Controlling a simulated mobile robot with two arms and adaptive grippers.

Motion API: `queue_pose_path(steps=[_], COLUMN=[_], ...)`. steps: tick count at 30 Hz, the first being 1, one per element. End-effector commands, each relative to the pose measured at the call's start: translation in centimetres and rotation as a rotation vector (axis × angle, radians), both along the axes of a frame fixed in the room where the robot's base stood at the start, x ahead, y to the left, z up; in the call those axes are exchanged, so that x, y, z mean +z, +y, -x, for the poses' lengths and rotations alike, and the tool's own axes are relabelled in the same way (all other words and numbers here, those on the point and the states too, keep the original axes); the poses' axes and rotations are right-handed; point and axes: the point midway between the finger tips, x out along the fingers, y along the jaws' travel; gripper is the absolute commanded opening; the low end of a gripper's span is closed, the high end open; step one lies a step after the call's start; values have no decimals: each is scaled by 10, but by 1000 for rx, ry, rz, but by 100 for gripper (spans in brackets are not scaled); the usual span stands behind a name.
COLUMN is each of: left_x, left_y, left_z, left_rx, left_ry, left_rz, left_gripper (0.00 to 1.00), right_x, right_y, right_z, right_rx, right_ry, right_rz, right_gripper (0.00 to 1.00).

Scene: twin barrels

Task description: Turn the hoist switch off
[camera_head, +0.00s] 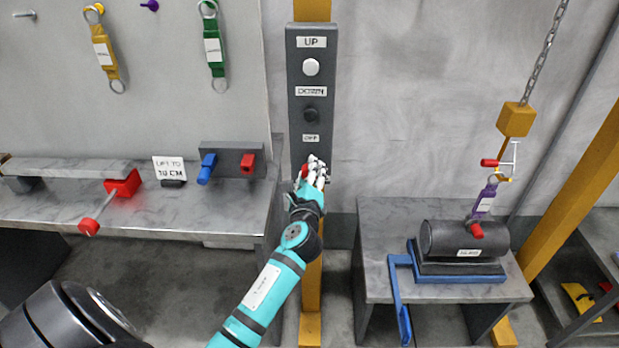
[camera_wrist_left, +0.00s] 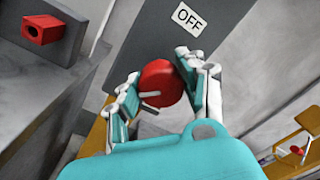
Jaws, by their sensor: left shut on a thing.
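The hoist switch panel (camera_head: 310,60) is a tall dark grey box on a yellow post. It has a white button under the UP label, a black button under the DOWN label, and a red OFF knob (camera_wrist_left: 161,82) under the OFF label. My left gripper (camera_head: 314,172) is at the lower end of the panel, just below the OFF label (camera_head: 311,138). In the left wrist view its fingers (camera_wrist_left: 160,90) close around the red knob from both sides. In the head view the gripper hides most of the knob. My right gripper is not in view.
A bench (camera_head: 20,207) at left carries a red-handled tool (camera_head: 122,184), a sign (camera_head: 169,169) and a block with blue and red parts. At right, a dark barrel (camera_head: 463,239) lies in a blue-based cradle on a table (camera_head: 380,215), under a chain hook (camera_head: 515,120).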

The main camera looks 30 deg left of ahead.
Motion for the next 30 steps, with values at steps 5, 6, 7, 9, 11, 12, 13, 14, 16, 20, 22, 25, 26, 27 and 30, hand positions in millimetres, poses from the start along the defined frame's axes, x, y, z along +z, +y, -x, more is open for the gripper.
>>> queue_pose_path(steps=[5,6,7,9,11,12,13,14,16,20,22,25,26,27,30], left_x=[-3,-3,-3,-3,-3,-4,-4,-4,-3,-3,-4,-4,-4,-4,-3], left_y=[1,1,0,0,1,1,1,1,1,1,1,1,1,1,1], left_z=[0,0,0,0,0,0,0,0,0,1,0,0,0,0,0], left_rx=[2,2,1,1,1,2,2,2,2,2,2,2,2,2,2], left_ry=[-90,-110,-125,-160,-189,-208,-223,-238,-270,-325,-350,-382,-390,-400,-422], left_rz=[143,177,202,258,307,339,363,386,439,527,569,622,636,652,688], left_gripper=[8,8,8,8,8,8,8,8,8,8,8,8,8,8,8], right_x=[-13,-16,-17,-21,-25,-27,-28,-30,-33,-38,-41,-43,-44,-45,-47], right_y=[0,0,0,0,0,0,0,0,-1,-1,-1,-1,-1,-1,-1], right_z=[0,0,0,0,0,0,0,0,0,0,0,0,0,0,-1], right_rx=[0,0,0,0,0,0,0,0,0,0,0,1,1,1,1], right_ry=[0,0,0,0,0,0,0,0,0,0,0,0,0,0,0], right_rz=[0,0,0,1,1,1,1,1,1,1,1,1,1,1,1], right_gripper=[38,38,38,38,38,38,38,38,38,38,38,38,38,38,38])
